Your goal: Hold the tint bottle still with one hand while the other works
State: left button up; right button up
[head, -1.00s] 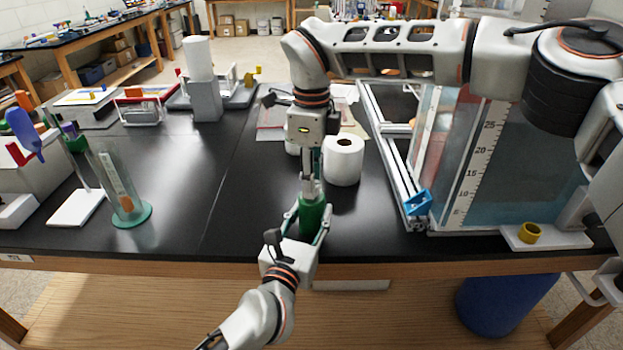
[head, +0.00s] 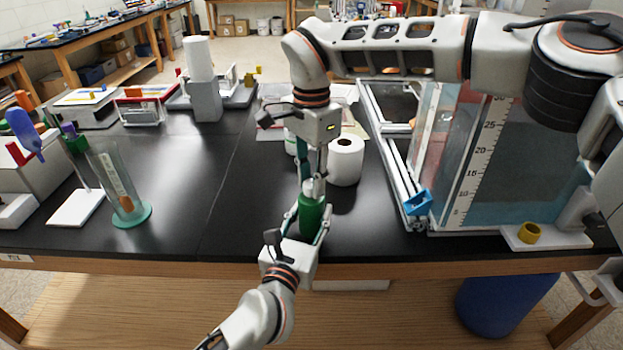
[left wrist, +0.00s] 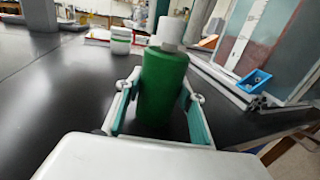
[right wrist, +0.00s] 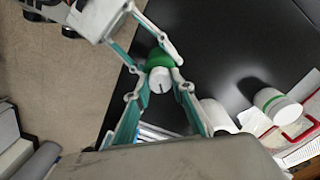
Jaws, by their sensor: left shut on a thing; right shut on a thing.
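The tint bottle is a green bottle (head: 311,213) with a white cap (head: 314,188), upright near the bench's front edge. My left gripper (head: 312,208) is shut on the green body from the front. The left wrist view shows the bottle (left wrist: 161,85) between its two fingers. My right gripper (head: 313,178) comes down from above and is shut on the cap. In the right wrist view the cap (right wrist: 160,80) has a dark line on its top and sits between the fingers.
A white paper roll (head: 345,163) stands just behind the bottle at right. A white jar with a green band (right wrist: 277,105) is farther back.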

aim_at(311, 183)
jog(key=n, duration=0.5)
dwell(0.5)
jog(key=o, duration=1.1)
notch_tip(311, 183, up, 12)
jog(key=shift+r, duration=0.1)
pick_arm(q)
jog(key=o, duration=1.3)
